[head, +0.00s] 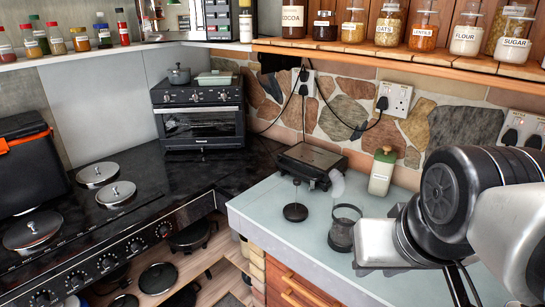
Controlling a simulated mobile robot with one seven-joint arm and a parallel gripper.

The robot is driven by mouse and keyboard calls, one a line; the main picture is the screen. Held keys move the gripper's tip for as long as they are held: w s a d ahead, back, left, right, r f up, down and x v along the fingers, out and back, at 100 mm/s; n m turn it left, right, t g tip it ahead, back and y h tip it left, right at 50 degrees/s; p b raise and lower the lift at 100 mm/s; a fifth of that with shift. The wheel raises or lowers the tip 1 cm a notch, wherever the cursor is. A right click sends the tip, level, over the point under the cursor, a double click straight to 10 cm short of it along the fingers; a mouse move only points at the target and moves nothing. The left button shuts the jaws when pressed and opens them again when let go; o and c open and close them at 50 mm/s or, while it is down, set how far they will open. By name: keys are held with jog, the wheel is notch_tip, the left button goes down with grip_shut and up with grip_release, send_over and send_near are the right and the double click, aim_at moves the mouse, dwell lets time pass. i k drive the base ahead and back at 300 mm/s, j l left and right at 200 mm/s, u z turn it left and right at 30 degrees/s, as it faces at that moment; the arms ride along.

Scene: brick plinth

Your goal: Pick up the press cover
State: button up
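The press cover (295,211) looks like a round black lid with a thin upright rod. It sits on the pale worktop (270,225), left of the glass press jug (343,229). The jug has a dark band and stands apart from the cover, with its top appearing open. My gripper (462,288) is at the lower right, to the right of the jug and well away from the cover. My arm covers much of it, and its fingertips run near the bottom edge, so I cannot tell whether it is open.
A black grill (312,165) stands behind the cover, with a green-capped bottle (382,172) to its right. A black stove (110,205) with lidded hobs and a small oven (199,115) are on the left. Jars line the shelf (430,65) above. The worktop's front-left area is clear.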

aim_at(299, 215)
jog(key=u, duration=0.2)
jog(key=z, duration=0.2)
jog(key=i+j+z, duration=0.1)
jog(key=z, duration=0.25)
jog(key=i+j+z, duration=0.1)
jog(key=j+z, duration=0.6)
jog(key=i+j+z, duration=0.1)
jog(key=j, duration=0.35)
jog(key=i+j, duration=0.1)
jog(key=j, duration=0.4)
jog(key=j+z, duration=0.15)
jog(key=j, duration=0.3)
jog(key=i, duration=0.05)
